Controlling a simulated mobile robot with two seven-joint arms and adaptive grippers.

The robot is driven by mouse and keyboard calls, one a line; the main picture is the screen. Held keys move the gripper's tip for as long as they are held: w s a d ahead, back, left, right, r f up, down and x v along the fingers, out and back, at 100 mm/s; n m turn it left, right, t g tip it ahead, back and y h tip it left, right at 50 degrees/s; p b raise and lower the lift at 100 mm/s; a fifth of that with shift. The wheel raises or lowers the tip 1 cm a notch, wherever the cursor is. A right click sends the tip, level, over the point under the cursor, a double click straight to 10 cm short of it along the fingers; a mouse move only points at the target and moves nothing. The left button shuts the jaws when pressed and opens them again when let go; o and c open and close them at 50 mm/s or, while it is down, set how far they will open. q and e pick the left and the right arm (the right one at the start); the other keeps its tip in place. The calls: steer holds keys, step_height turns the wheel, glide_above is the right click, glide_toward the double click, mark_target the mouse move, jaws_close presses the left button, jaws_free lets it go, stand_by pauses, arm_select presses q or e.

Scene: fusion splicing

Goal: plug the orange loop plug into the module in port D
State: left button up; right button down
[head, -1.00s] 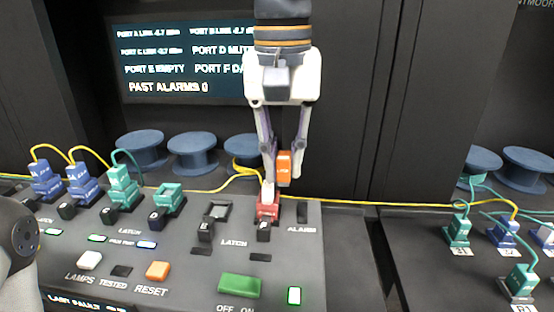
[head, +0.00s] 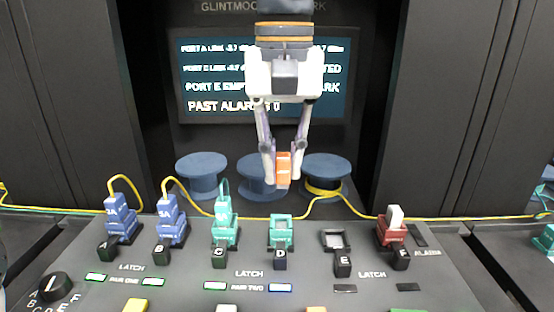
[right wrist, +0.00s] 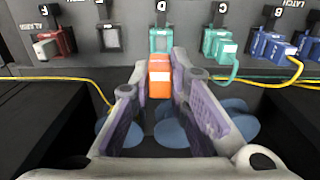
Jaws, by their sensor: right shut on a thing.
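My right gripper (head: 282,172) is shut on the orange loop plug (head: 283,168) and holds it upright in the air behind the panel. The plug also shows between the fingers in the right wrist view (right wrist: 160,75). Port D holds a teal module (head: 281,232) with an open top and no plug in it. In the head view the plug hangs above and behind that module, apart from it. In the right wrist view it lines up with the teal module (right wrist: 159,40), overlapping its near edge. My left gripper is not in view.
Ports A and B hold blue modules (head: 121,222) with yellow cables, and port C a teal one (head: 224,226). Port E (head: 336,242) has an empty frame. Port F holds a red module (head: 393,230) with a white plug. Blue spools (head: 203,178) stand behind.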

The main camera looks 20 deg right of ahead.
mark_target(282, 155)
steer(key=shift+a+f, duration=0.1)
steer(key=shift+a, duration=0.1)
steer(key=shift+d+f, duration=0.15)
steer(key=shift+f, duration=2.85)
steer(key=shift+f, duration=0.55)
steer(key=c, duration=1.5)
jaws_free()
steer(key=shift+o, duration=0.2)
step_height(282, 155, up, 12)
